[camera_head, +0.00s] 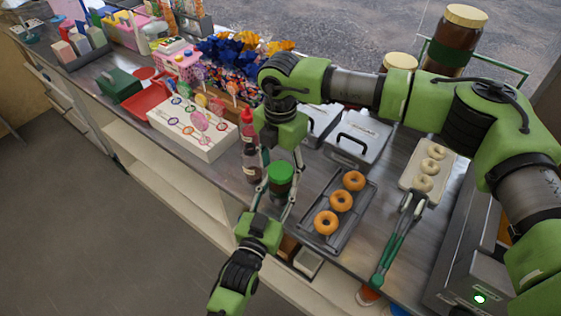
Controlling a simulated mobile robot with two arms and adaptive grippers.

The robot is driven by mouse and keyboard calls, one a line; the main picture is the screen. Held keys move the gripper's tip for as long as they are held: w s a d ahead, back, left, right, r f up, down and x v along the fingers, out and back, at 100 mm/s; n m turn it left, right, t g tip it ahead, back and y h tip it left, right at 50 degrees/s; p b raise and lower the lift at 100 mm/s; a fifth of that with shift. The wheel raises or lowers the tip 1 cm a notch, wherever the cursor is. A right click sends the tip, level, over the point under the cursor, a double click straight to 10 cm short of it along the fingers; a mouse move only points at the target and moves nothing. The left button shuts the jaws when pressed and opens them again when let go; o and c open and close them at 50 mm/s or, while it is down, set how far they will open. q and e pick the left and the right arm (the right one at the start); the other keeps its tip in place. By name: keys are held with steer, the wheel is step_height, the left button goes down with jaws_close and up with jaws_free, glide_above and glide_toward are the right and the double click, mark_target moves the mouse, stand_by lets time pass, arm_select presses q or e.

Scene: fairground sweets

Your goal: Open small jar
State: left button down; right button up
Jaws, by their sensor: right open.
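The small jar (279,190) has a green lid (281,172) and dark contents, and is near the counter's front edge. My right gripper (282,160) comes down from above, with its open fingers spread on either side of the lid. The lid is on the jar. My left gripper (275,197) comes in from the bottom of the picture, its fingers on either side of the jar's body. I cannot tell whether those fingers touch the jar. Part of the jar's body is hidden by the fingers.
A red-capped bottle (248,122) and a dark bottle (251,163) stand close on the left. A tray (313,212) with doughnuts lies close on the right, then green-handled tongs (392,243). A white lollipop stand (213,150) is further left. Large jars (456,42) stand at the back.

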arm_select(q)
steer(key=shift+f, duration=0.1)
arm_select(e)
steer(key=c, duration=1.1)
